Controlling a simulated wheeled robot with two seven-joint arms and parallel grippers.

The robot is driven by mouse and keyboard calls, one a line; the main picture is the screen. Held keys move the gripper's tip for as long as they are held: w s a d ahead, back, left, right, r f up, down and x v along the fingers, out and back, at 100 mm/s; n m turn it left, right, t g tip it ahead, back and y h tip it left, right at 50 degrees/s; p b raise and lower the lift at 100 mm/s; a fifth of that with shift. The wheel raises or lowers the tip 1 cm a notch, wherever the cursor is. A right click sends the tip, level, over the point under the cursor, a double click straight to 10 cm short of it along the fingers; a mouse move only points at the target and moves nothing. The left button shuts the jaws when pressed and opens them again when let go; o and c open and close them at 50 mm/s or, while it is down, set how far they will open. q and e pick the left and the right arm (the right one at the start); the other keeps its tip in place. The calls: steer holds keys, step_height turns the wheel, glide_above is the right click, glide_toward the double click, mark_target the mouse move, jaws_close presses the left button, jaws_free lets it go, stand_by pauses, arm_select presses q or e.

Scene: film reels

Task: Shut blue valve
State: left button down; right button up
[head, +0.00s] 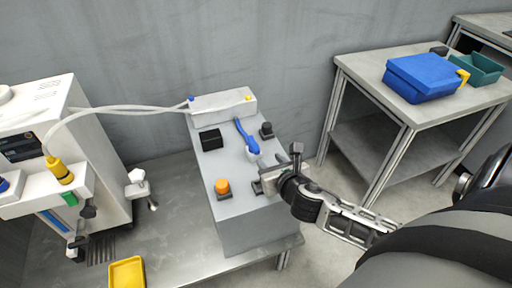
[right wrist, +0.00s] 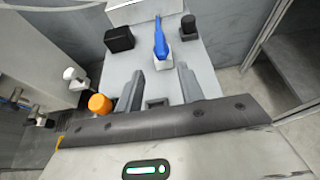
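The blue valve handle (head: 246,135) sits on top of a grey box (head: 240,220), on a small white base (head: 254,153). In the right wrist view the blue handle (right wrist: 160,38) points away from me, its white base (right wrist: 163,59) nearest. My right gripper (head: 264,178) is over the near right part of the box, short of the valve. In the right wrist view its two fingers (right wrist: 160,72) are apart with nothing between them, and the valve lies just beyond the tips. My left gripper is not in view.
An orange button (head: 222,186), a black block (head: 211,140) and a dark knob (head: 266,130) are also on the box. A white machine (head: 105,150) with hoses stands left. A yellow tray (head: 127,272) lies in front. A blue case (head: 424,78) rests on the right table.

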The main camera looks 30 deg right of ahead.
mark_target(255, 145)
steer(key=b+x, duration=0.2)
steer(key=x, duration=1)
steer(key=shift+f, duration=0.1)
jaws_close()
